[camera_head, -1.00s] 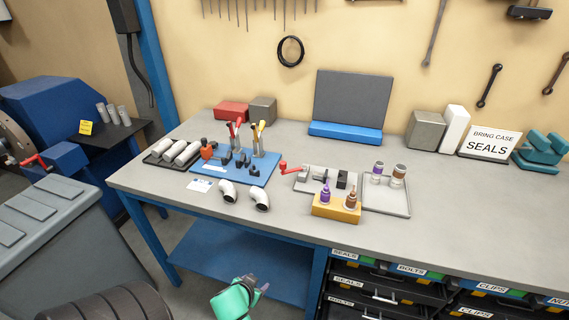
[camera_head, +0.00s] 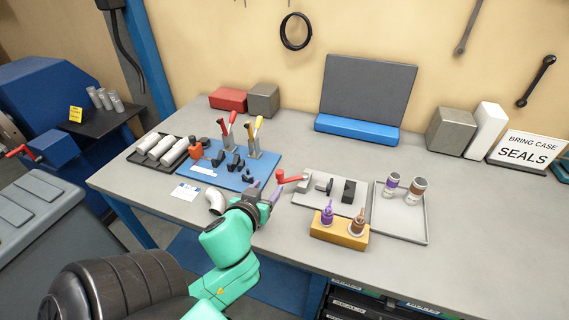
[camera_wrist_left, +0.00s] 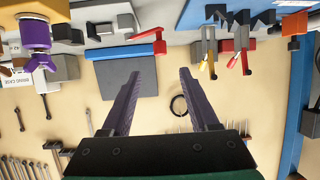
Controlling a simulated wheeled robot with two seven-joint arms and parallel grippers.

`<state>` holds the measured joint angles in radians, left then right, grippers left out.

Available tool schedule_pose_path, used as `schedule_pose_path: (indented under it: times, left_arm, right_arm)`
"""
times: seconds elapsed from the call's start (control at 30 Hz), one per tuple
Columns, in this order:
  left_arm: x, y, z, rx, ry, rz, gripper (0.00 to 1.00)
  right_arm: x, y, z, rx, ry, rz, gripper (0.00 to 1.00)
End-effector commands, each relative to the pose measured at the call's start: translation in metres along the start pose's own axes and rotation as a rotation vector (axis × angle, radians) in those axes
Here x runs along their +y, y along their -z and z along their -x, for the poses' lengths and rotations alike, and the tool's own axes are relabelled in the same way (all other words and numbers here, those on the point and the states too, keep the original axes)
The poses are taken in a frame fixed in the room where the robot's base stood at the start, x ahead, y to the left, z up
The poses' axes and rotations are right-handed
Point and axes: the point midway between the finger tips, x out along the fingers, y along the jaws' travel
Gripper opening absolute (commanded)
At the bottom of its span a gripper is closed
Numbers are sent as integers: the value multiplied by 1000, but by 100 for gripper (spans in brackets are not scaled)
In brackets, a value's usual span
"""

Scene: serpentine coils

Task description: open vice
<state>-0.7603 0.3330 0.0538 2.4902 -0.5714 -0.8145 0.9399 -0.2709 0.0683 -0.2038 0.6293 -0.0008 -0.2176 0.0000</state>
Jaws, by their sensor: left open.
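A small grey vice (camera_head: 303,186) with a red handle (camera_head: 290,178) sits on a light grey tray (camera_head: 322,203). The handle is on the vice's left side, and dark jaw parts (camera_head: 322,185) lie to its right. My left gripper (camera_head: 266,190) is open and empty, its purple fingers just left of the red handle and apart from it as far as I can tell. In the left wrist view the red handle (camera_wrist_left: 158,43) shows ahead, between the lines of the two fingertips (camera_wrist_left: 160,73). The vice's jaw gap is unclear. My right gripper is out of view.
A yellow block (camera_head: 338,238) with two small bottles stands in front of the tray. A blue mat (camera_head: 262,163) with pliers and black clamps lies behind my gripper. A white elbow pipe (camera_head: 215,201) is beside my wrist.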

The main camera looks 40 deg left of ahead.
Motion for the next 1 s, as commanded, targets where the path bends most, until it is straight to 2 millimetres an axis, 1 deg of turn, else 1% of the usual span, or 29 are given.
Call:
schedule_pose_path:
  times: [0.07, 0.1, 0.17, 0.2, 0.27, 0.3, 0.37, 0.43, 0.5, 0.57, 0.63, 0.87, 0.9, 0.97, 1.0]
  left_arm:
    - [0, -1, -14, 4, -1, -3, 61]
    - [0, -1, -24, 7, 0, -5, 61]
    - [0, 4, -37, 3, 0, -6, 61]
    - [0, 4, -48, 3, 3, -5, 61]
    - [0, 4, -65, 3, 2, -5, 61]
    - [-1, 4, -76, 2, 3, -5, 61]
    - [-1, 3, -92, 2, 2, -4, 61]
    - [-1, 3, -109, 2, 3, -3, 61]
    - [-1, 2, -122, 2, 3, -3, 61]
    - [0, 1, -131, 1, 2, -2, 61]
    - [-1, 1, -136, 0, 2, -2, 61]
    - [0, 0, -139, 0, 1, -1, 61]
    - [0, 0, -139, 0, 1, -1, 57]
    - [0, 0, -138, -1, 1, -1, 34]
    - [0, 0, -138, -1, 1, -1, 19]
  right_arm:
    - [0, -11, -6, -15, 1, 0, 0]
    - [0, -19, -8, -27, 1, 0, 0]
    - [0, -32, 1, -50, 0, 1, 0]
    - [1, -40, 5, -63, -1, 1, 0]
    - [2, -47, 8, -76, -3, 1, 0]
    - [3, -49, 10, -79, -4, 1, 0]
    - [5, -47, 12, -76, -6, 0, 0]
    - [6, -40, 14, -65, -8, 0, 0]
    - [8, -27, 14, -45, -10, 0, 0]
    - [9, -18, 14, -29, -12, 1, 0]
    - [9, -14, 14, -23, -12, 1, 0]
    - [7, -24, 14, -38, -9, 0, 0]
    - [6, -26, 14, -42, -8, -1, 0]
    - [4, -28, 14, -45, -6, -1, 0]
    - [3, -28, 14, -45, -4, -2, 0]
